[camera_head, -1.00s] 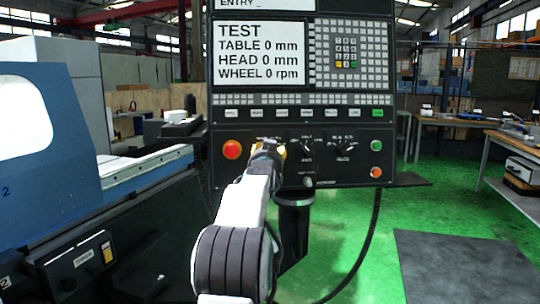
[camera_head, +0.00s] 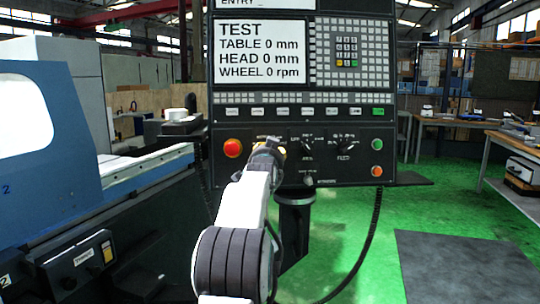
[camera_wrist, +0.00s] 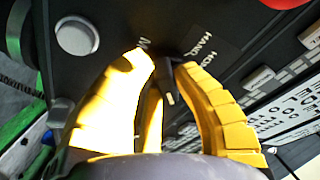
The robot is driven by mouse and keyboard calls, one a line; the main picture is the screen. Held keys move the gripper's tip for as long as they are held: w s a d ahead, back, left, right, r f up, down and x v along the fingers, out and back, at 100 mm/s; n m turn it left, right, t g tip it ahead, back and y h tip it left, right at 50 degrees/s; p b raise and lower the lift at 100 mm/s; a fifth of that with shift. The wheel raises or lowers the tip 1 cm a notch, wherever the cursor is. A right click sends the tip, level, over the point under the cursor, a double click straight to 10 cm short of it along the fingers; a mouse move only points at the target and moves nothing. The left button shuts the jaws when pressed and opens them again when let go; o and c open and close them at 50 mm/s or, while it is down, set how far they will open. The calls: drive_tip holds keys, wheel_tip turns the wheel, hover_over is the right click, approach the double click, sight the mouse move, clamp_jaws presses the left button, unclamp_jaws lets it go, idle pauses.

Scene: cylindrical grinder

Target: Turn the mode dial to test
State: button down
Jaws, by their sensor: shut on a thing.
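The black mode dial (camera_wrist: 169,80) is between the yellow fingers of my gripper (camera_wrist: 168,68) in the wrist view, and the gripper is shut on it. A pale mark shows on the dial's end. Labels starting "HAND" and "HOM" show beside it; other labels are hidden by the fingers. In the head view my gripper (camera_head: 272,148) is at the lower left of the control panel and hides the dial. The screen (camera_head: 262,53) reads TEST, with table, head and wheel at 0.
A red button (camera_head: 233,148) is just left of my gripper. Two other dials (camera_head: 307,141) (camera_head: 347,140) are to its right, with a green button (camera_head: 377,144) and an orange-red button (camera_head: 376,171) beyond. A round grey knob (camera_wrist: 76,37) is near the fingers in the wrist view.

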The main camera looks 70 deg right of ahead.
drive_tip(key=shift+r, duration=0.1)
drive_tip(key=c, duration=1)
unclamp_jaws()
drive_tip(key=shift+s, duration=0.1)
drive_tip(key=shift+v, duration=5.9)
